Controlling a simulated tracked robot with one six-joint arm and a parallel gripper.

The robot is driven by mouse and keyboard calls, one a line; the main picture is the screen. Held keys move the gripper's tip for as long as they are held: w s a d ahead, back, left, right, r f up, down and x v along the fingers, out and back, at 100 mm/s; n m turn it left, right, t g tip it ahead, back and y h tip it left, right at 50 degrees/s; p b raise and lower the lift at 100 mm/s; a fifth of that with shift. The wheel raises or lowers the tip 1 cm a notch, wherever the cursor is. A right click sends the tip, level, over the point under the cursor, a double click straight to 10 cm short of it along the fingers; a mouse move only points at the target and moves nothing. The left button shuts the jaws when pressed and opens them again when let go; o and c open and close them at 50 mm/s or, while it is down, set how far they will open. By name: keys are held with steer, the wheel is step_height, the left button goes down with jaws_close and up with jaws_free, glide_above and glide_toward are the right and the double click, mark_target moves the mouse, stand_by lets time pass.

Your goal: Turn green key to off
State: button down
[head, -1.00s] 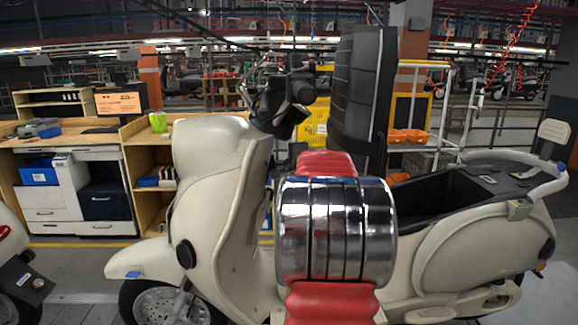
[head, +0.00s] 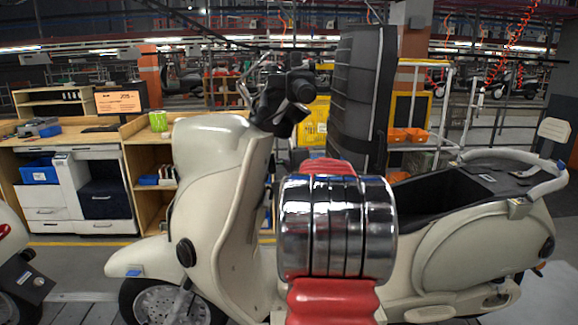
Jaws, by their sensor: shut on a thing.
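A cream scooter (head: 215,190) stands side-on across the middle of the head view, its front to the left. Its dark handlebar area (head: 284,98) is above the front shield, and its dark ridged seat (head: 362,90) is tipped upright. I cannot make out the green key or its switch. My red and chrome arm rises in front of the scooter and covers part of the space behind the shield. My gripper cannot be made out; its end of the arm is hidden behind the arm links.
The scooter's open dark compartment (head: 440,195) and rear grab rail (head: 515,162) are to the right. A wooden workbench with drawers (head: 105,200) and a green cup (head: 158,121) stands behind on the left. Part of another scooter (head: 22,260) is at the left edge.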

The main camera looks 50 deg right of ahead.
steer(key=shift+f+t, duration=0.3)
steer(key=shift+f, duration=0.1)
steer(key=shift+f+n, duration=0.1)
steer(key=shift+n, duration=0.2)
steer(key=c, duration=1.8)
jaws_free()
steer(key=shift+t+h, duration=0.3)
steer(key=shift+r, duration=0.2)
steer(key=v, duration=1.3)
steer(key=shift+s+a+f, duration=0.1)
steer(key=shift+s+a, duration=0.1)
steer(key=shift+s, duration=0.15)
